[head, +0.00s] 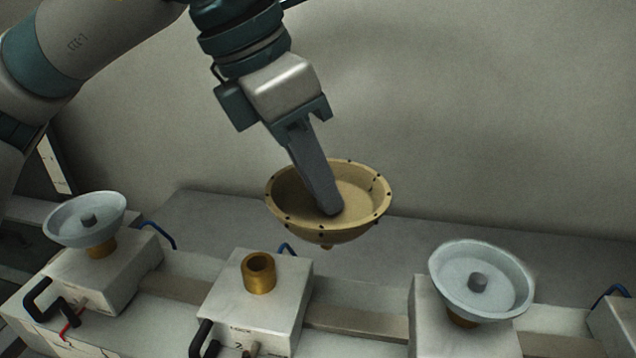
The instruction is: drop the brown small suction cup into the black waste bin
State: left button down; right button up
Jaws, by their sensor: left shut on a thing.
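My left gripper (330,208) comes down from the top of the head view. It is shut on the brown suction cup (366,192), a wide tan bowl with dark dots along its rim. The gripper's fingers reach into the bowl's inside. The cup hangs in the air, slightly tilted, above and behind a block with an empty brass socket (258,272). A short stub shows under the cup. The part of the cup behind the fingers is hidden. The black waste bin is not in view. My right gripper is not in view.
A pale blue cup (65,222) sits on a left block, and another pale blue cup (465,295) sits on a right block. The grey blocks stand in a row with black handles (203,338). Behind them are a bare grey surface (450,240) and a plain wall.

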pick_arm(q)
jog(key=shift+r+p, duration=0.5)
jog(key=shift+r, duration=0.95)
